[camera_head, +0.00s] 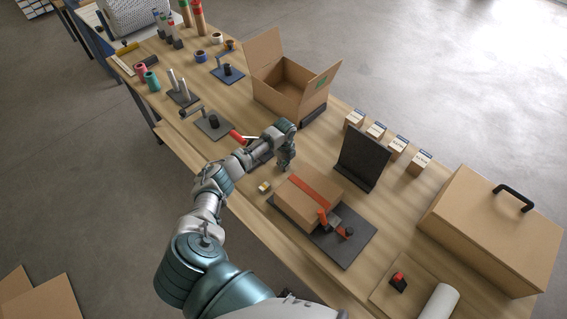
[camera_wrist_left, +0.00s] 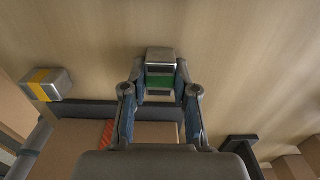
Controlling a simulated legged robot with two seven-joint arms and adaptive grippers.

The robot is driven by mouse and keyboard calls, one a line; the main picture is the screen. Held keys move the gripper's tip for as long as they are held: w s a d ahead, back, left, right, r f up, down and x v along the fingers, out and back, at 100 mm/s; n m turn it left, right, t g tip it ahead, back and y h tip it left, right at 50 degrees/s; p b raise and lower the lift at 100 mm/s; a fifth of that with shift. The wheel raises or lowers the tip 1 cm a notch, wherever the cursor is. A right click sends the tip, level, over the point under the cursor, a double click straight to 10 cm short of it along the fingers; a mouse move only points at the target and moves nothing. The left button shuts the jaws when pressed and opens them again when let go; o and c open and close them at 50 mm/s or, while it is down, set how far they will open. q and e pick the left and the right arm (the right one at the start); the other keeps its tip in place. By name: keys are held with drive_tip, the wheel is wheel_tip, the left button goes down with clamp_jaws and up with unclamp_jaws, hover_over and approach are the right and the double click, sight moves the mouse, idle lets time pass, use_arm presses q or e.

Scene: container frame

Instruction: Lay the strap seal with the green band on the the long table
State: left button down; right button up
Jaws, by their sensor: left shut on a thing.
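The strap seal with the green band (camera_wrist_left: 160,82) is a small metal block in the left wrist view, between the two fingers of my left gripper (camera_wrist_left: 160,94). The fingers are shut on it. In the head view my left gripper (camera_head: 285,165) points down over the long table (camera_head: 220,158), just beyond the strapped carton, and hides the seal. I cannot tell whether the seal touches the tabletop. A second strap seal, with a yellow band (camera_wrist_left: 46,84), lies on the table to the left in the wrist view; it also shows in the head view (camera_head: 264,187). My right gripper is out of view.
A carton with a red strap (camera_head: 296,203) sits on a dark plate (camera_head: 352,246) close to my gripper. A black upright stand (camera_head: 362,158) is to the right. An open box (camera_head: 285,90) and a tool on a plate (camera_head: 213,124) are farther back.

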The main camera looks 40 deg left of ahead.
sight(284, 163)
use_arm(q)
drive_tip(key=shift+d+r, duration=0.1)
drive_tip(key=shift+d, duration=0.05)
drive_tip(key=c, duration=0.9)
unclamp_jaws()
drive_tip(key=shift+a+f, duration=0.25)
drive_tip(key=shift+a, duration=0.1)
drive_tip(key=shift+r, duration=0.5)
wheel_tip(284, 163, up, 12)
drive_tip(key=shift+f+b, duration=0.25)
drive_tip(key=shift+b, duration=0.1)
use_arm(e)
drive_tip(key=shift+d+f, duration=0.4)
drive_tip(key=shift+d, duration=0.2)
use_arm(q)
drive_tip(key=shift+d, duration=0.2)
